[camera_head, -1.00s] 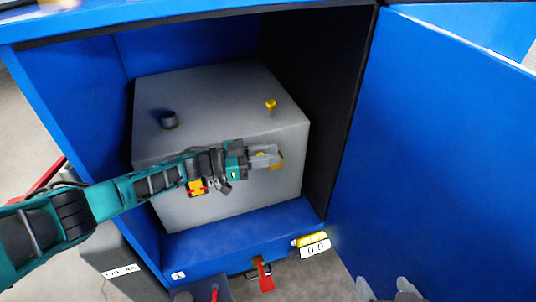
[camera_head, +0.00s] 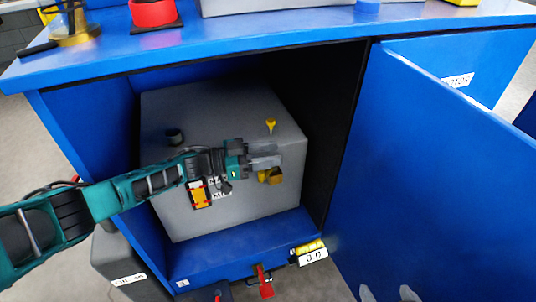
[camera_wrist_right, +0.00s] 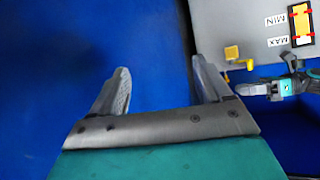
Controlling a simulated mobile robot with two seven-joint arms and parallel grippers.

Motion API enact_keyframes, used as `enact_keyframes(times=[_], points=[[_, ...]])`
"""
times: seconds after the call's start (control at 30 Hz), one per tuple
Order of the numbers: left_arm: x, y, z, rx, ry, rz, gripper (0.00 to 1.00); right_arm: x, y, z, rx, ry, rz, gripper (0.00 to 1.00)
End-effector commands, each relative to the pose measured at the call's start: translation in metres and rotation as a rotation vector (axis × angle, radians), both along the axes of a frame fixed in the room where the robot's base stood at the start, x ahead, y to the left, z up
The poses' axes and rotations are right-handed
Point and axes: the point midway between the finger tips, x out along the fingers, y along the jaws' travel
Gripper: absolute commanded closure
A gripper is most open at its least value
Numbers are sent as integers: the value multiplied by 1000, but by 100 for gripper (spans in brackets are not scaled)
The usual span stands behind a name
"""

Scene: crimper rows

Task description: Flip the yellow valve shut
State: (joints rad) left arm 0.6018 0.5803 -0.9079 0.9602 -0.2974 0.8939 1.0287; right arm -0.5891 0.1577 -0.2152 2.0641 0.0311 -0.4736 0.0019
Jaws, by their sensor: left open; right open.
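The yellow valve (camera_head: 271,176) sits on the front face of a grey tank (camera_head: 180,215) inside a blue cabinet. My right gripper (camera_head: 387,293) is open and empty at the bottom edge of the head view, outside the cabinet. Its fingers (camera_wrist_right: 160,78) face blue panel in the right wrist view.
The cabinet's blue door (camera_head: 440,180) stands open on the right. A small yellow fitting (camera_head: 270,126) and a dark cap (camera_head: 175,136) are on the tank's top. A yellow level gauge (camera_head: 199,195) is beside my left wrist. A red handle (camera_head: 264,282) is below.

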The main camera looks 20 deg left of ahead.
Motion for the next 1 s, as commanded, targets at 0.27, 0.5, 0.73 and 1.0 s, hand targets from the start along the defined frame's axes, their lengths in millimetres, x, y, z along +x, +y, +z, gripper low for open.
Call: enact_keyframes(times=[0.27,0.5,0.73,1.0], points=[[0,0,53,1,0,1,56,-1,0,49,0,1,0,22],[0,1,90,1,0,1,56,-2,-9,74,-13,-13,-20,22],[0,1,120,1,0,1,56,-15,-23,76,-38,10,-45,22],[0,1,134,1,0,1,56,-15,-28,84,-44,2,-54,22]])
